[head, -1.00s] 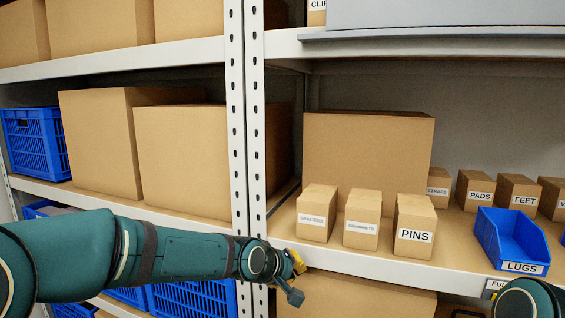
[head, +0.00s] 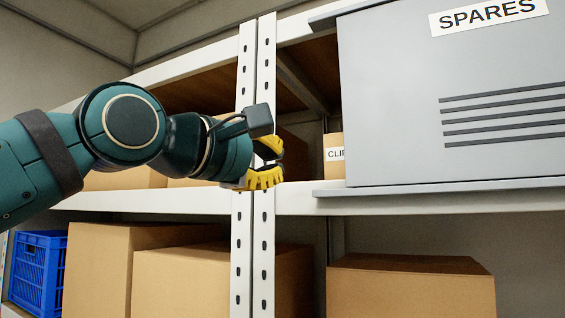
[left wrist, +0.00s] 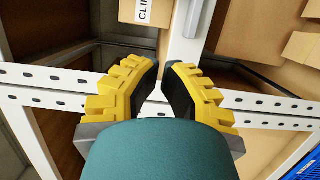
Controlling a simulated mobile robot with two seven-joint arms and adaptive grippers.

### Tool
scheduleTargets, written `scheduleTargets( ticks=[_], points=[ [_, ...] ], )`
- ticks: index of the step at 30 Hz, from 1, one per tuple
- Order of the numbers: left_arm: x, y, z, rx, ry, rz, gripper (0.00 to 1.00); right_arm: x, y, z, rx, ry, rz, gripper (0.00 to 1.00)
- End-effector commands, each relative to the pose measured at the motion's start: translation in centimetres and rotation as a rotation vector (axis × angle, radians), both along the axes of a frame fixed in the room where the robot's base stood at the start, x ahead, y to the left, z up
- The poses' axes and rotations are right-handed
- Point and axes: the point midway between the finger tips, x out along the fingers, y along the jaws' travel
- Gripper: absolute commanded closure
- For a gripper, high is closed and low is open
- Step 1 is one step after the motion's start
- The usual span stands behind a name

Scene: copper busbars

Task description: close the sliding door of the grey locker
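The grey locker (head: 390,110) stands on the upper shelf at the right of the head view. It has a flat grey face with a SPARES label (head: 489,15) and several dark slots; its right part is cut off. I cannot tell how far its sliding door is open. A grey rail (head: 440,186) runs under the face and juts out to its left. My left gripper (head: 270,163) is in front of the white shelf post, left of the locker and apart from it. In the left wrist view its yellow fingers (left wrist: 165,68) are apart with nothing between them. My right gripper is out of view.
A white perforated post (head: 265,230) stands just behind my left gripper. A CLIP-labelled box (head: 334,160) sits between post and locker. Cardboard boxes (head: 410,285) and a blue crate (head: 37,272) are on the shelf below. Space in front of the locker face looks clear.

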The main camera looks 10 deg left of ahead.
Motion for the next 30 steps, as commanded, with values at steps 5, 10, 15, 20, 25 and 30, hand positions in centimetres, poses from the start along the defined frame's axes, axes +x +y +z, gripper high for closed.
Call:
scheduleTargets(
  ticks=[5,10,15,20,25,30],
  points=[
    [3.1,-1.9,0.2,0.003,0.002,-0.001,1.00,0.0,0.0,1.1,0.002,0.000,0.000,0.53],
    [6.1,-3.6,0.2,0.003,0.002,0.000,1.00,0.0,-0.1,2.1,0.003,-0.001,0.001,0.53],
    [6.2,-5.7,0.0,0.004,-0.003,-0.004,1.00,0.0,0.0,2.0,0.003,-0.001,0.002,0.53],
    [5.8,-7.2,0.0,0.003,-0.002,-0.003,1.00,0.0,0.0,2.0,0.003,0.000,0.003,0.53],
    [5.6,-7.7,0.0,0.003,-0.003,0.000,1.00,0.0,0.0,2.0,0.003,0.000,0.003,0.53],
    [5.6,-7.8,0.0,0.001,-0.002,0.000,1.00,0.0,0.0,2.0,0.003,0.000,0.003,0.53]
  ],
)
